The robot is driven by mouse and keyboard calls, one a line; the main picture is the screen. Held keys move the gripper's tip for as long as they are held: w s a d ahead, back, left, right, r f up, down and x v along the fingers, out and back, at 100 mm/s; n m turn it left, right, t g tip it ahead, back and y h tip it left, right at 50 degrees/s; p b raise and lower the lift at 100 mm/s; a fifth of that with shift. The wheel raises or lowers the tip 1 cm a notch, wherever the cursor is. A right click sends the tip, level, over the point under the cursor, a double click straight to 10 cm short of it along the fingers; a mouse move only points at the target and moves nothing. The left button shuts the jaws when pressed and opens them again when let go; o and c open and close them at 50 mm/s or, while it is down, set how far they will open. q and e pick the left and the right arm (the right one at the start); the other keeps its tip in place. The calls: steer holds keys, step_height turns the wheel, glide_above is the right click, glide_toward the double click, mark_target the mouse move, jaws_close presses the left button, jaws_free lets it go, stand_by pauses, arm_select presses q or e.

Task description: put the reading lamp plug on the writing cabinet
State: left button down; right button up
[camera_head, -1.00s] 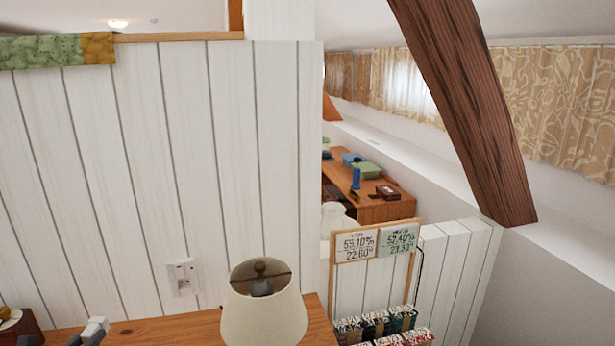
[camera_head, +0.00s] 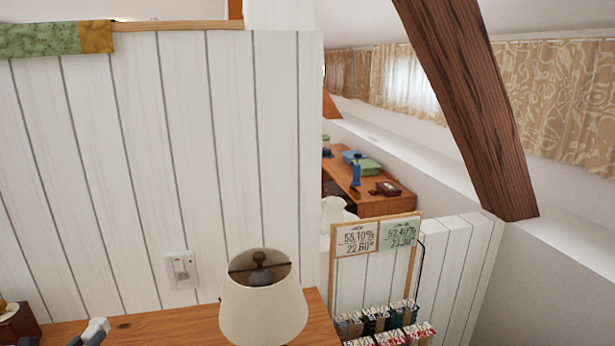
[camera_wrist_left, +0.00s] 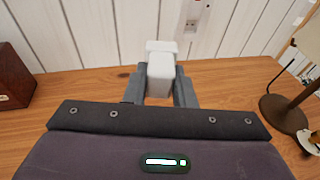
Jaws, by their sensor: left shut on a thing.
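My left gripper (camera_head: 88,334) shows at the bottom left of the head view, cut off by the frame edge. In the left wrist view, it (camera_wrist_left: 159,88) is shut on the white reading lamp plug (camera_wrist_left: 160,68). The plug is in front of the plank wall, over a wooden top (camera_wrist_left: 85,88), apparently the writing cabinet's; I cannot tell whether it touches. This top (camera_head: 165,328) runs along the wall in the head view. The reading lamp (camera_head: 263,305), with a cream shade, stands on it to the right of the gripper. My right gripper is not in view.
A white wall socket plate (camera_head: 181,270) is above the top, with bare wood below it. A dark brown box (camera_wrist_left: 14,78) stands left of the gripper. A rack with two number cards (camera_head: 357,238) stands right of the lamp. A slanted timber brace (camera_head: 465,100) is farther right.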

arm_select(q)
steer(key=shift+f+b, duration=2.05)
steer(key=shift+f, duration=0.45)
steer(key=c, duration=1.1)
jaws_free()
steer(key=s+p, duration=0.1)
steer(key=s, duration=0.1)
steer(key=s+r+p, duration=0.1)
steer(key=s, duration=0.2)
steer(key=s+p, duration=0.1)
steer(key=s, duration=0.1)
steer(key=shift+s+r, duration=0.3)
steer(key=shift+s+f, duration=0.1)
